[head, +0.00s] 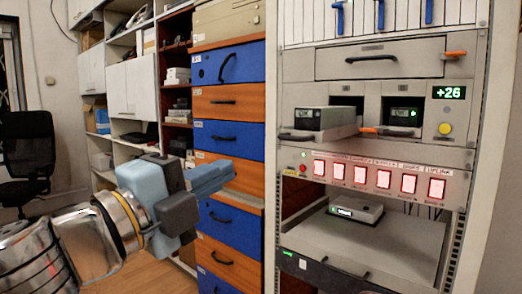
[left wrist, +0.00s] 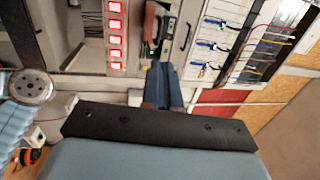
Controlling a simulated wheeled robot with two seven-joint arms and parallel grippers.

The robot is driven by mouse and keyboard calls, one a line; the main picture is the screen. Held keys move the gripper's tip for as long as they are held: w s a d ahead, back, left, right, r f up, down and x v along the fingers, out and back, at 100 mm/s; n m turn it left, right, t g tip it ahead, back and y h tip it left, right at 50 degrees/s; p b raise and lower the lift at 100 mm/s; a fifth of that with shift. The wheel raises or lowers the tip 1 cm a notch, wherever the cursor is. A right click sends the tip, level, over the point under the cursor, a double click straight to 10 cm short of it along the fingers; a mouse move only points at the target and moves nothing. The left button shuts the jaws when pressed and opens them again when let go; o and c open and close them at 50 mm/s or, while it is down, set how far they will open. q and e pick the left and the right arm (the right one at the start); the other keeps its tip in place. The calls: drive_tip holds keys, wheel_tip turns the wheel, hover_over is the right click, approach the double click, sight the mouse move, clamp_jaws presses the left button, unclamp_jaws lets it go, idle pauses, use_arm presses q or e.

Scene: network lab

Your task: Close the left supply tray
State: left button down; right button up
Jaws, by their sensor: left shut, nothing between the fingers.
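The left supply tray (head: 345,133) sticks out of the rack front in the head view. A grey box-shaped unit (head: 322,118) sits on it. The right bay (head: 403,110) beside it holds a dark unit with a green display, set back inside. My left gripper (head: 230,170) is shut and empty, to the left of the tray and lower in the picture, apart from it. Its blue fingers (left wrist: 163,87) show in the left wrist view, pointing toward the rack front. My right gripper is not in view.
Below the tray is a panel with several red-lit displays (head: 366,173). A lower shelf (head: 370,240) holds a small grey device (head: 355,211). A cabinet of blue and orange drawers (head: 230,100) stands left of the rack. An office chair (head: 27,150) is at far left.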

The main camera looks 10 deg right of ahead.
use_arm(q)
approach(287, 139)
drive_tip(key=b+x, duration=0.2)
drive_tip(key=x, duration=0.4)
drive_tip(key=shift+w, duration=0.1)
drive_tip(key=shift+w+d+r, duration=0.15)
drive_tip(key=shift+w+d, duration=0.05)
drive_tip(key=shift+d, duration=0.05)
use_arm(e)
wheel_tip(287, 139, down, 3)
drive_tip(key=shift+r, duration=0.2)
use_arm(q)
drive_tip(key=shift+b, duration=0.4)
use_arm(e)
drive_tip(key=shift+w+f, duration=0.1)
